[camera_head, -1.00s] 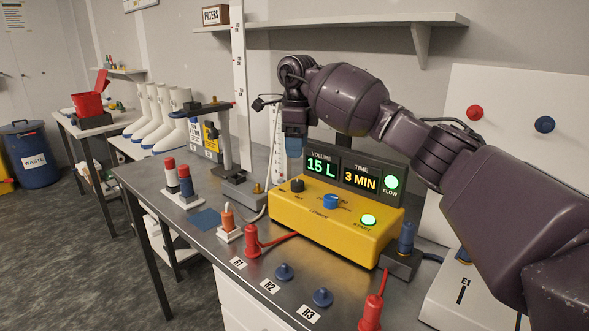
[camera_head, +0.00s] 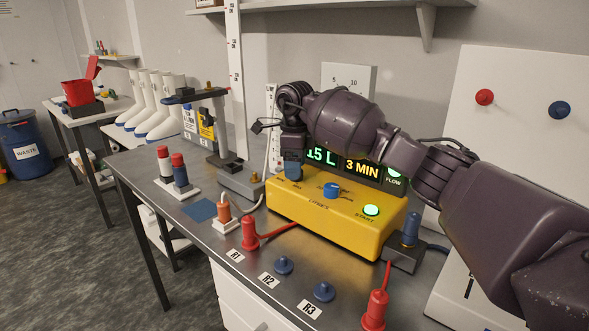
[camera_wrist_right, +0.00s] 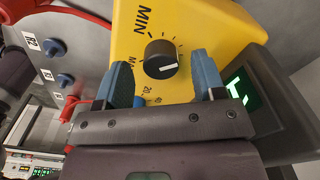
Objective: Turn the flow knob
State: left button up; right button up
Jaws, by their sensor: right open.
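The flow knob (camera_wrist_right: 160,58) is a black dial with a white pointer mark on the yellow pump box (camera_head: 330,222), by a MIN label. In the head view it is hidden behind my right gripper (camera_head: 293,171). In the right wrist view my right gripper (camera_wrist_right: 160,66) is open, with one blue finger on each side of the knob and gaps between. Whether the fingers touch the knob cannot be told; gaps show at both sides. My left gripper is not in view.
A blue dial (camera_head: 332,190) and a lit green start button (camera_head: 371,210) sit on the same box. The display (camera_head: 362,168) behind reads 3 MIN. A metal stand (camera_head: 240,182) is close on the left. Red and blue plugs (camera_head: 324,291) lie along the bench front.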

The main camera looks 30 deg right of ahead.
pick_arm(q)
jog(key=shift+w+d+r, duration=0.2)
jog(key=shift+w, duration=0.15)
pick_arm(e)
jog(key=shift+f, duration=0.5)
jog(key=c, duration=0.9)
jog(key=shift+r+m+p, duration=0.25)
jog(key=shift+m+p, duration=0.2)
jog(key=shift+m, duration=0.35)
jog(key=shift+m+p, duration=0.5)
jog(key=shift+m, duration=1)
jog(key=shift+f+m+p, duration=0.1)
jog(key=shift+m+p, duration=0.35)
jog(key=shift+m, duration=0.05)
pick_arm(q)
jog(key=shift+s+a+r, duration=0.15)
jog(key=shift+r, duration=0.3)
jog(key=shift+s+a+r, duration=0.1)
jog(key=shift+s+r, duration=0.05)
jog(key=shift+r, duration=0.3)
